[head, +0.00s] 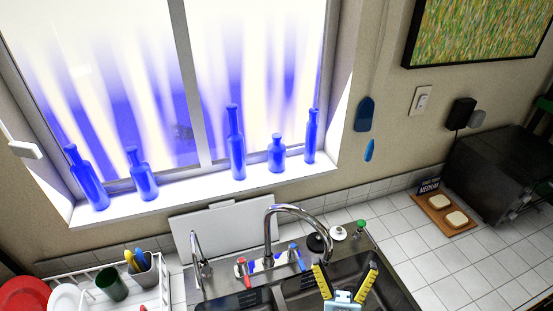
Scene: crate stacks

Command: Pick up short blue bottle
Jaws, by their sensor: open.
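Several blue glass bottles stand upright on the white window sill. The shortest blue bottle (277,157) is between a tall slim bottle (236,150) and a thin bottle (311,140) at the right. Another fairly short bottle (143,179) stands further left, beside a taller, slightly tilted-looking bottle (88,183). My gripper (345,268) is over the sink at the bottom of the view, with yellow-and-black fingers spread apart and nothing between them. It is below and to the right of the bottles, well apart from them.
A chrome faucet (269,230) rises between my gripper and the sill. A white board (215,230) leans below the sill. The sink (390,294) is beneath my gripper. A dish rack (150,299) is at the lower left. Bread on a wooden board (428,207) lies on the right counter.

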